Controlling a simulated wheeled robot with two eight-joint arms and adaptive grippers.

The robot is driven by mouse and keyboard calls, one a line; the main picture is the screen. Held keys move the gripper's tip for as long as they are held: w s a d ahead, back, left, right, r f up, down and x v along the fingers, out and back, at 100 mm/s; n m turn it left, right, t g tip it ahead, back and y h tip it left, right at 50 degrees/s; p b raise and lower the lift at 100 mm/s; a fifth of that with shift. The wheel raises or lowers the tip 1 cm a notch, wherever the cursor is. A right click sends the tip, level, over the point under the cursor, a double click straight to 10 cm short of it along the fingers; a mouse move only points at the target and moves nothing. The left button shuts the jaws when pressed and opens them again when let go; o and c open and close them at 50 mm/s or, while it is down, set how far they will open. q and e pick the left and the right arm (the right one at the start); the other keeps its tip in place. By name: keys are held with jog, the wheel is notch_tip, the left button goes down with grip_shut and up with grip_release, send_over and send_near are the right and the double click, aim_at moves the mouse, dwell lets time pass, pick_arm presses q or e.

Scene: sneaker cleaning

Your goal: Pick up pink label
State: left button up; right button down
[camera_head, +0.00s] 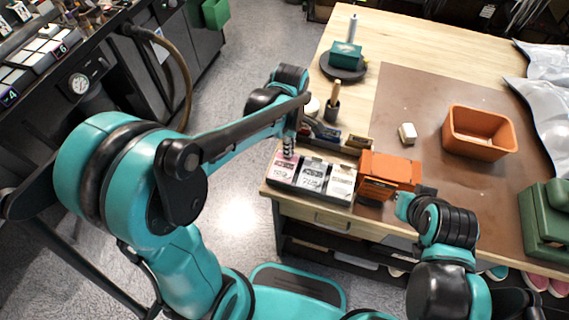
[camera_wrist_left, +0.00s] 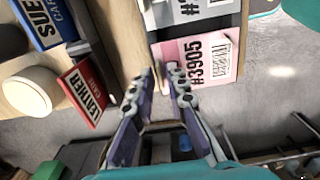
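The pink label (camera_wrist_left: 197,60), printed #3905, lies at the end of a row of label stacks in the left wrist view. It also shows in the head view (camera_head: 281,170), in the leftmost compartment of the label holder at the table's front left corner. My left gripper (camera_head: 289,150) is above that compartment. In the left wrist view its fingers (camera_wrist_left: 161,72) are apart with nothing held between them, and the right fingertip is over or beside the label's left edge; contact cannot be told. My right arm is at the front beside an orange box; its fingers cannot be made out.
A red leather-care box (camera_wrist_left: 83,92) and a pale round lid (camera_wrist_left: 30,92) are beside the left gripper. An orange bin (camera_head: 479,130) stands on the brown mat.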

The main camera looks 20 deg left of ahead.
pick_arm(q)
grip_shut()
